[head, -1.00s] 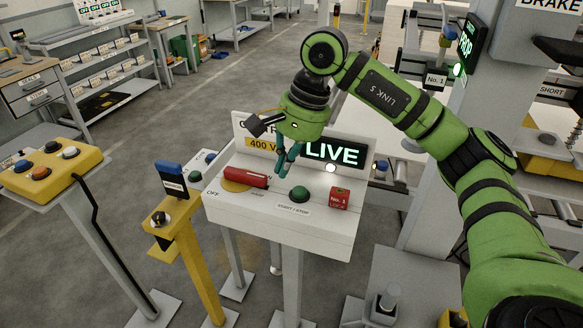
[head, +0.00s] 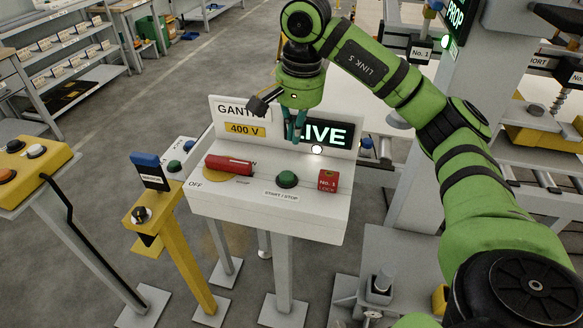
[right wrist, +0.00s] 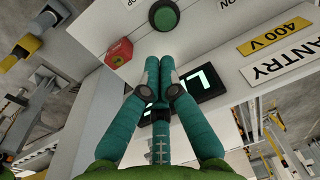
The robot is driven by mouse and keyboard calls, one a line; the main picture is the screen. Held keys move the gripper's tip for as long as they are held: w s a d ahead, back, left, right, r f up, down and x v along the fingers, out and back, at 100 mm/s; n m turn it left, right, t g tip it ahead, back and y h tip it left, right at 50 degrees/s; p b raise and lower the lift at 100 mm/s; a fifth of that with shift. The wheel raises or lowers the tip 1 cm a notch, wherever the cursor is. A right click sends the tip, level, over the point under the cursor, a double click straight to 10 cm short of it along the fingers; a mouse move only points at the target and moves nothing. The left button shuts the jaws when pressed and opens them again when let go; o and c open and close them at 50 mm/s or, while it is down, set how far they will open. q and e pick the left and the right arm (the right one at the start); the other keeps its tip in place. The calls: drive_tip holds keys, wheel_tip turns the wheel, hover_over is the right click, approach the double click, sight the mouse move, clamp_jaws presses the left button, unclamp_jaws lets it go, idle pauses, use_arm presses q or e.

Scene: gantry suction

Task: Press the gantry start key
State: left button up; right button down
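The gantry console is a white sloped box (head: 265,215) on a grey post, with a "GANTRY" "400 V" sign and a lit LIVE display (head: 325,135). Its green round key (head: 288,179), labelled START / STOP, sits in the middle of the top. It also shows in the right wrist view (right wrist: 166,15). My right gripper (head: 295,138) points down behind and above the green key, apart from it. In the right wrist view its teal fingers (right wrist: 160,62) are together at the tips, with nothing between them. My left gripper is out of view.
A yellow pedestal (head: 165,215) and a yellow button box (head: 30,170) stand at the left.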

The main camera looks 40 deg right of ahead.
sight(291, 176)
drive_tip(key=f+p, duration=0.1)
drive_tip(key=f, duration=0.2)
drive_tip(key=f+p, duration=0.1)
drive_tip(key=f, duration=0.2)
drive_tip(key=f+p, duration=0.1)
drive_tip(key=f, duration=0.2)
drive_tip(key=shift+w, duration=0.35)
drive_tip(key=shift+w+a+f, duration=0.1)
drive_tip(key=shift+f, duration=0.55)
